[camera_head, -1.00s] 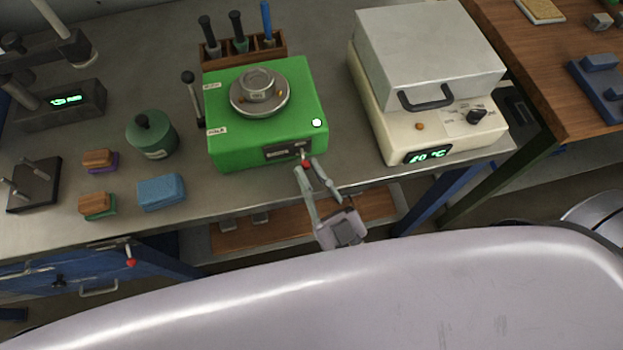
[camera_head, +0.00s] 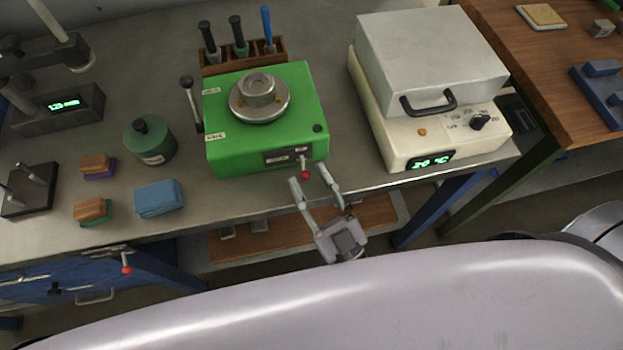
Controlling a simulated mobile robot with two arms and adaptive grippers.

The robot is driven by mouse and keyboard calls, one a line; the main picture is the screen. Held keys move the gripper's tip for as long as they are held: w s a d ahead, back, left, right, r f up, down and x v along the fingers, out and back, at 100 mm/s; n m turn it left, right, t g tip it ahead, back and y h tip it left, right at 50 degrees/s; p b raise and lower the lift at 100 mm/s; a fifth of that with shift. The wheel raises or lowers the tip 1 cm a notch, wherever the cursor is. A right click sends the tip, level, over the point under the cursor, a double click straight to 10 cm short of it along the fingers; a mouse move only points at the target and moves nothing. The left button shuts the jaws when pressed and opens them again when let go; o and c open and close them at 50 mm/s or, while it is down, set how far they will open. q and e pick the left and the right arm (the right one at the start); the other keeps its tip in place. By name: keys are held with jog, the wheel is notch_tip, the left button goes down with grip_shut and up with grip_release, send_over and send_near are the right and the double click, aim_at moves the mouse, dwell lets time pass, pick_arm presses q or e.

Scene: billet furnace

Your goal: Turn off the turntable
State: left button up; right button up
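The turntable is a green box (camera_head: 228,108) with a round metal disc (camera_head: 259,98) on top, standing near the bench's front edge. A round spot on its top right corner (camera_head: 317,128) is dark. On its front face, a small lever with a red knob (camera_head: 306,175) points down. My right gripper (camera_head: 309,174) is in front of the turntable, its two fingers spread around the knob area. It is open and holds nothing; whether a finger touches the knob I cannot tell. My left gripper is not in view.
A cream furnace (camera_head: 390,130) with a lid handle and green display stands to the right. A green jar (camera_head: 150,142), a blue block (camera_head: 160,197) and small brown blocks lie to the left. A tool rack (camera_head: 215,68) stands behind. Another red-knobbed lever (camera_head: 127,270) is below left.

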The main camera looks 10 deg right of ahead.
jog(key=shift+s+f, duration=0.1)
jog(key=v, duration=1.1)
jog(key=shift+s+f, duration=0.25)
jog(key=shift+s, duration=0.1)
jog(key=shift+d, duration=0.1)
jog(key=d+f+g+h, duration=0.2)
jog(key=f+g, duration=0.4)
jog(key=f, duration=1)
jog(key=d+f+g+h, duration=0.2)
jog(key=f+g, duration=0.3)
jog(key=f, duration=1.1)
jog(key=s+d+f+m+g+h, duration=0.1)
jog(key=s+d+f+g, duration=0.3)
jog(key=s+f, duration=0.3)
jog(key=s+d+f+m+g+h, duration=0.1)
jog(key=s+d+f+g+h, duration=0.1)
jog(key=s+d+f+g, duration=0.3)
notch_tip(320, 180, down, 4)
jog(key=s+g, duration=0.1)
jog(key=s, duration=0.1)
jog(key=shift+s+d, duration=0.35)
jog(key=shift+s, duration=0.05)
